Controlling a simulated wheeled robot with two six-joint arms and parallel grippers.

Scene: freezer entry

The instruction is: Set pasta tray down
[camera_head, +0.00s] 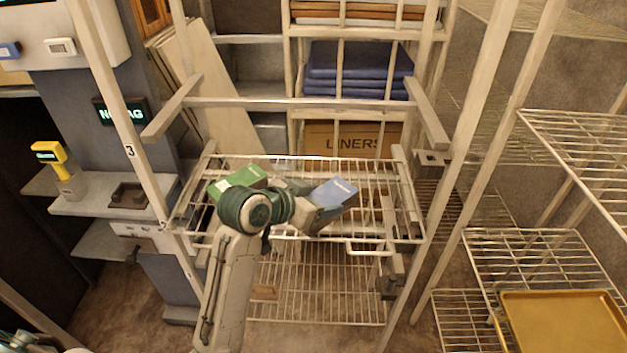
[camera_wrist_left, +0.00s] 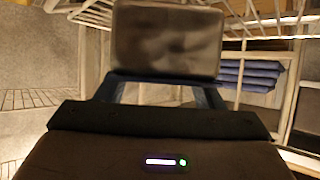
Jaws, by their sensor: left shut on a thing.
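A small tray with a blue printed top (camera_head: 335,190) and grey sides is at the end of my left gripper (camera_head: 308,212) in the head view. I take it to be the pasta tray; its label is too small to read. My left gripper is shut on it, over the wire shelf (camera_head: 375,232) of the rack. In the left wrist view the tray (camera_wrist_left: 166,40) shows as a dark rounded block between the fingers. I cannot tell whether it touches the wires. My right gripper is not in view.
A green-topped package (camera_head: 236,180) sits on the same shelf, partly behind my wrist. Rack posts (camera_head: 470,110) stand at both sides. Folded blue cloths (camera_head: 358,68) and a LINERS box (camera_head: 350,138) are behind. A yellow tray (camera_head: 562,325) lies on the right rack.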

